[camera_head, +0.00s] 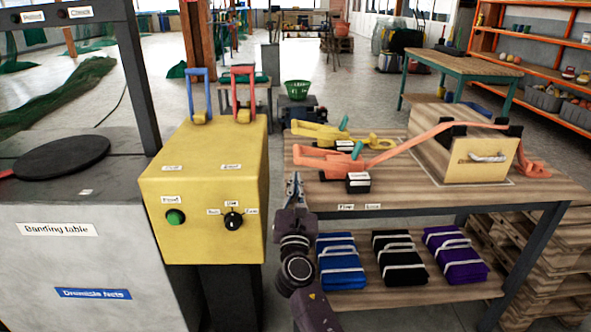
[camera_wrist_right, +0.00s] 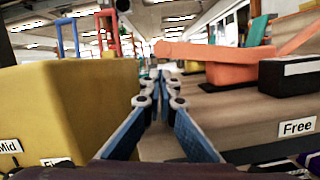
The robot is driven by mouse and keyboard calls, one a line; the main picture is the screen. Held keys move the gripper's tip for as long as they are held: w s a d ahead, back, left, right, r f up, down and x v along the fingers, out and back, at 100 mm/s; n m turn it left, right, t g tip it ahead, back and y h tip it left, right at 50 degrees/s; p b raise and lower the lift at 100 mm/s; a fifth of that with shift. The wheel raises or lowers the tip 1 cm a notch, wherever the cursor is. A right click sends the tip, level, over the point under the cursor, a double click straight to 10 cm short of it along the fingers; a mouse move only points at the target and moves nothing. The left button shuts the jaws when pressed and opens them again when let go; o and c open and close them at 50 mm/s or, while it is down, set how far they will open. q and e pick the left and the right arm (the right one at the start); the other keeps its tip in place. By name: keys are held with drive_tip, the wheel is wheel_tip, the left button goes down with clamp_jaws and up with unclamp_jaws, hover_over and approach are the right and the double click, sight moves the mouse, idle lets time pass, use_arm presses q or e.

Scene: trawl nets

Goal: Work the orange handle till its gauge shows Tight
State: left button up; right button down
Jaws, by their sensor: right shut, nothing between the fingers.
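My left gripper is out of view.
A yellow box (camera_head: 205,190) with a blue (camera_head: 198,90) and a red lever (camera_head: 243,90) stands close left of my right gripper. A yellow tool (camera_head: 320,131) lies behind the orange one. Small labels (camera_head: 346,207) line the bench front. Folded bundles (camera_head: 340,262) fill the lower shelf.

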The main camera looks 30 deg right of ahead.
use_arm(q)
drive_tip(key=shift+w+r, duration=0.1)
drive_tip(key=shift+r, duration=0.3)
use_arm(e)
drive_tip(key=shift+x, duration=2.25)
drive_tip(key=shift+r, duration=0.1)
